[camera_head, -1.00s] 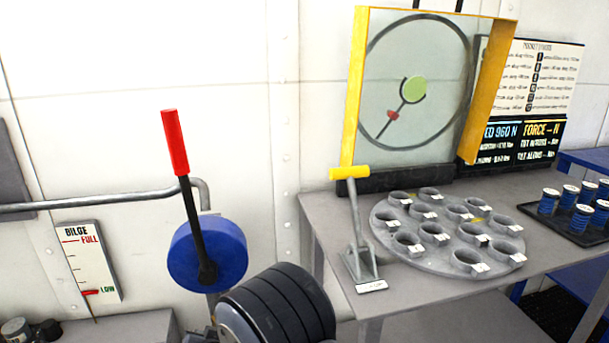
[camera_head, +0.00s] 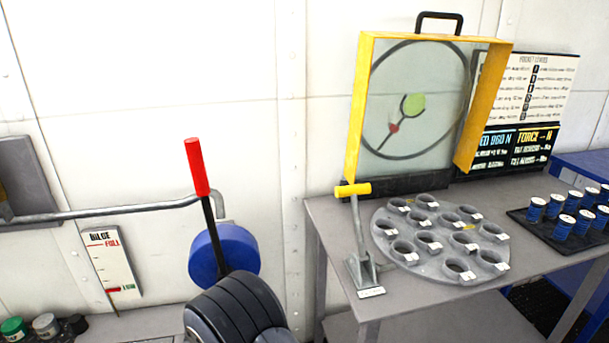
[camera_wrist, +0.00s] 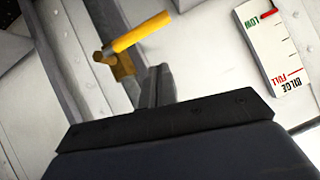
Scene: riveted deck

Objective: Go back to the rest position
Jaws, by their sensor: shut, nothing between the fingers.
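My gripper (camera_wrist: 157,88) shows in the wrist view as closed grey fingers in front of its dark body. It is shut, with nothing between the fingers, and apart from the things around it. In the head view my dark, ribbed arm link stands at the bottom, in front of the blue drum's lower part; the gripper does not show there. Beyond the fingers, the wrist view shows a yellow bar on a bracket (camera_wrist: 133,35) and, upside down, the bilge gauge (camera_wrist: 272,50). The gauge also shows in the head view (camera_head: 110,262), its red marker near the low end.
A red-handled lever (camera_head: 197,168) rises by the blue drum (camera_head: 230,250) near a wall rail (camera_head: 110,211). At right, a grey table (camera_head: 400,305) bears a yellow-handled lever (camera_head: 353,190), a disc of cups (camera_head: 385,255), a yellow-framed panel (camera_head: 483,110) and a tray of blue spools (camera_head: 520,218).

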